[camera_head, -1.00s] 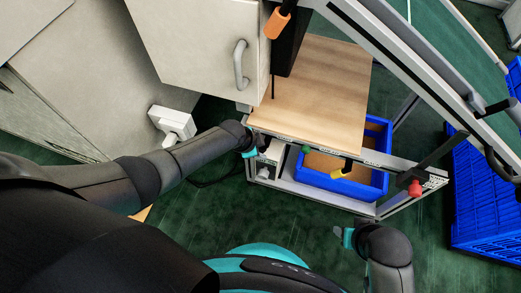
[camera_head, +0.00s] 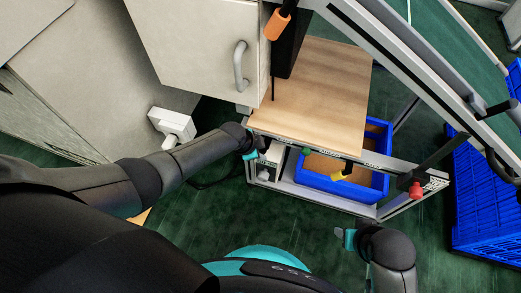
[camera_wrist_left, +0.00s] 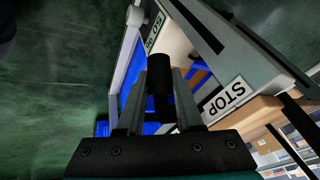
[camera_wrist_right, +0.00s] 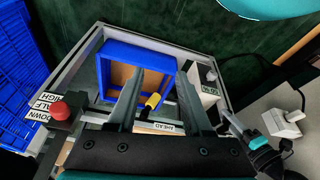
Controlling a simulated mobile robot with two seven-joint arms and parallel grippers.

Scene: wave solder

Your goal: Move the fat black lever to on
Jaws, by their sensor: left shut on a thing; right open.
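The fat black lever (camera_wrist_left: 160,85) shows in the left wrist view as a thick dark cylinder between the two fingers. My left gripper (camera_wrist_left: 160,95) is shut on it. In the head view my left gripper (camera_head: 255,153) is at the left end of the machine's front rail, and the lever is hidden there. A STOP label (camera_wrist_left: 226,100) is on the panel beside the lever, and another label (camera_wrist_left: 154,32) is hard to read. My right gripper (camera_wrist_right: 158,75) is open and empty in front of the rail; in the head view (camera_head: 345,238) it is at lower right.
The front rail carries a green knob (camera_head: 306,150), a yellow knob (camera_head: 340,175) and a red knob (camera_head: 416,189). A blue bin (camera_head: 378,180) is under the wooden top (camera_head: 320,90). A cabinet door (camera_head: 195,50) hangs above left. Green floor is clear in front.

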